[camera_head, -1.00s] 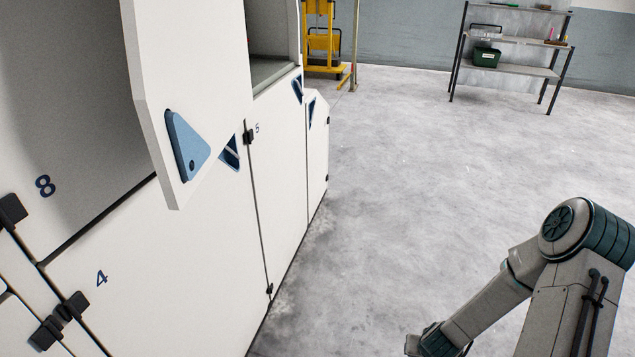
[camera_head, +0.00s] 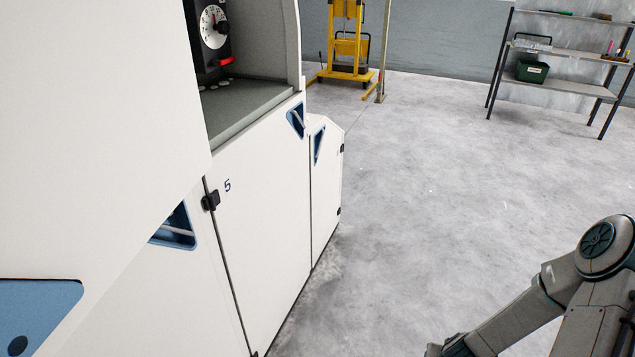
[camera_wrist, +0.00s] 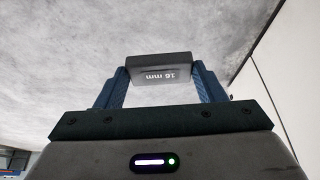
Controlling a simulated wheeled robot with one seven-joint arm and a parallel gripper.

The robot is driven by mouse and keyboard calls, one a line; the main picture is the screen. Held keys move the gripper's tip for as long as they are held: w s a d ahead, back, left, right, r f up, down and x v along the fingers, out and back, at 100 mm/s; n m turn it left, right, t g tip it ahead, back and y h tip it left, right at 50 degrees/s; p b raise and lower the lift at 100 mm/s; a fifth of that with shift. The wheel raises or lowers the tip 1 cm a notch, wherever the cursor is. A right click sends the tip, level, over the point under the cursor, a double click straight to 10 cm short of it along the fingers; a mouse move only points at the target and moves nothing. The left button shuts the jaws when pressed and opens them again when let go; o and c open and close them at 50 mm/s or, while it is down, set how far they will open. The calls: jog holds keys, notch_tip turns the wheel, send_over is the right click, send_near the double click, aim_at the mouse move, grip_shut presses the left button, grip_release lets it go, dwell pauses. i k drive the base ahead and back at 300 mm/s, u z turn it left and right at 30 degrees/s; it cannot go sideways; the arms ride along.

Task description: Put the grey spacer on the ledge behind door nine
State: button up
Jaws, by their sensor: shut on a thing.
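The grey spacer (camera_wrist: 160,64), a small block marked "16 mm", sits between the two blue fingers of my gripper (camera_wrist: 162,76) in the wrist view. My gripper is shut on it and holds it over the floor. In the head view my arm is at the lower right, and its end is out of frame. A white door panel (camera_head: 90,110) with a blue handle plate (camera_head: 35,310) stands open across the left. No number nine is visible.
Door 5 (camera_head: 262,225) is closed below the bay. A dial (camera_head: 214,28) with a red part beneath it is inside the bay. A yellow lifter (camera_head: 346,50) and a shelf rack (camera_head: 560,75) stand behind. The grey floor (camera_head: 430,200) on the right is clear.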

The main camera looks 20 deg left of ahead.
aim_at(208, 114)
jog(key=i, duration=3)
jog(key=u, duration=3.5)
